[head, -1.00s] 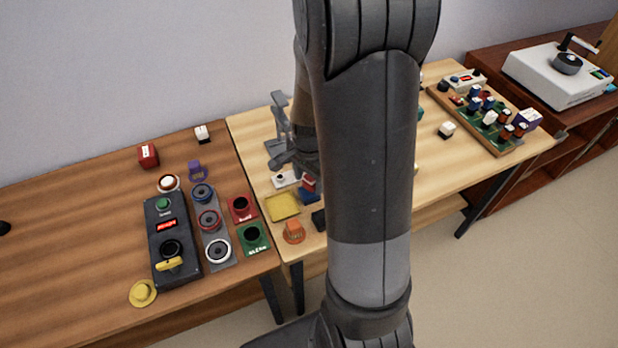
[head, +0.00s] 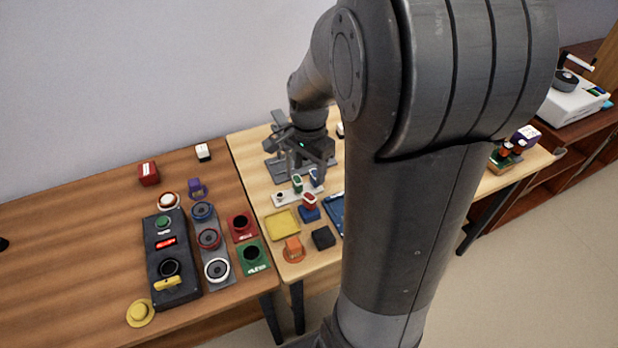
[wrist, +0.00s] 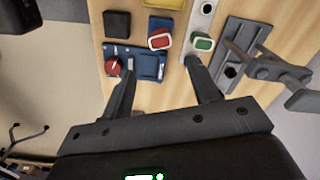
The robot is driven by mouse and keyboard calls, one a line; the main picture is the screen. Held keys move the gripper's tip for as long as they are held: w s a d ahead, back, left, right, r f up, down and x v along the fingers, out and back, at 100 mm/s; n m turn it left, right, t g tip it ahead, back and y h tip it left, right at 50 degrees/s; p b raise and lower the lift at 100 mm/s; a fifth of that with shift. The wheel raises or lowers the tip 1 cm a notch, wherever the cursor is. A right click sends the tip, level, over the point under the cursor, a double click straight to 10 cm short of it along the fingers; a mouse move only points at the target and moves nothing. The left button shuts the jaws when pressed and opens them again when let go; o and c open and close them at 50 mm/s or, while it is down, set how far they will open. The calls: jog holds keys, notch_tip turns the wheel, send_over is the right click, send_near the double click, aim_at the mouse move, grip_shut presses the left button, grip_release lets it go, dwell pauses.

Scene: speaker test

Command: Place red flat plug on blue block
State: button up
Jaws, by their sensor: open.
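The red flat plug (head: 310,198), with a pale edge, sits on top of the blue block (head: 310,214) on the light wooden table. In the wrist view, the red plug (wrist: 160,39) overlaps the blue block (wrist: 158,22) and looks slightly turned. My gripper (head: 307,171) is above and behind the plug in the head view. In the wrist view, my gripper's fingers (wrist: 160,64) are spread wide with nothing between them. The plug lies beyond the fingertips, apart from them.
A green plug (wrist: 203,43) stands in a pale strip near the right finger. A blue panel with a red knob (wrist: 113,66) lies near the left finger. A black block (head: 323,238), yellow tray (head: 282,224) and orange plug (head: 293,248) are nearby. A grey metal stand (wrist: 285,75) is close on the right.

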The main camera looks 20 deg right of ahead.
jog(key=s+a+r+n+t, duration=0.2)
jog(key=s+a+r+n, duration=0.2)
jog(key=s+r+n, duration=0.2)
jog(key=s+a+r+n+t, duration=0.3)
jog(key=s+a+r+n, duration=0.1)
jog(key=s+r+n, duration=0.3)
jog(key=shift+s+r+t, duration=0.3)
jog(key=shift+s+r, duration=0.25)
jog(key=shift+s, duration=0.2)
